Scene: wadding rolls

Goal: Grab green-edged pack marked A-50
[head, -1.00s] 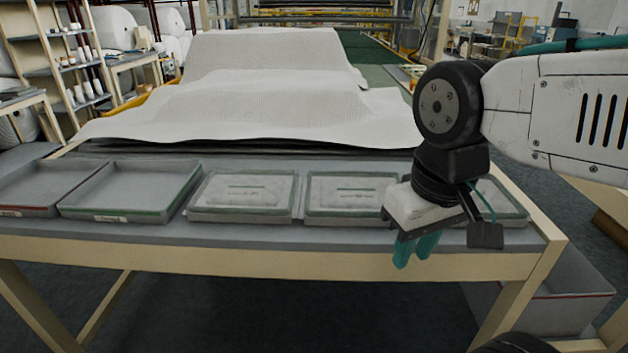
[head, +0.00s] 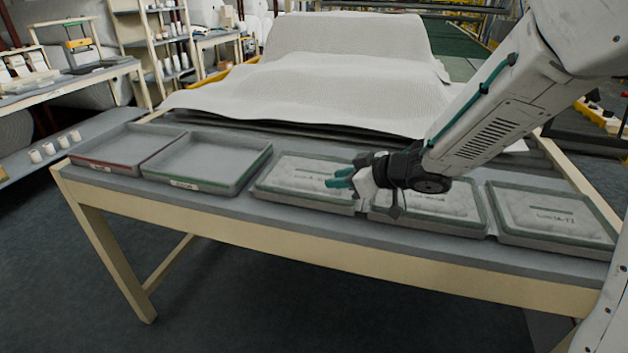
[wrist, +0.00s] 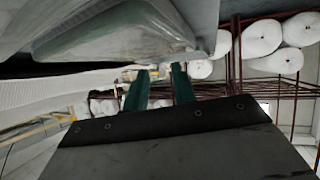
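Three green-edged packs in shallow grey trays lie along the table's front edge in the head view: a left one (head: 300,170), a middle one (head: 435,208) partly hidden by my arm, and a right one (head: 560,222). Their print is too small to read surely, so I cannot tell which is A-50. My gripper (head: 338,179) has teal fingers pointing left, over the right part of the left pack. In the wrist view the fingers (wrist: 160,72) stand apart with nothing seen between them. A pale, greenish-edged pack or tray (wrist: 120,30) fills the upper left there; contact is unclear.
Two empty trays stand to the left, one red-edged (head: 88,166) and one green-edged (head: 170,184). White wadding (head: 330,85) covers the table behind the trays. The table's front edge (head: 250,225) is close below them, with open floor in front.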

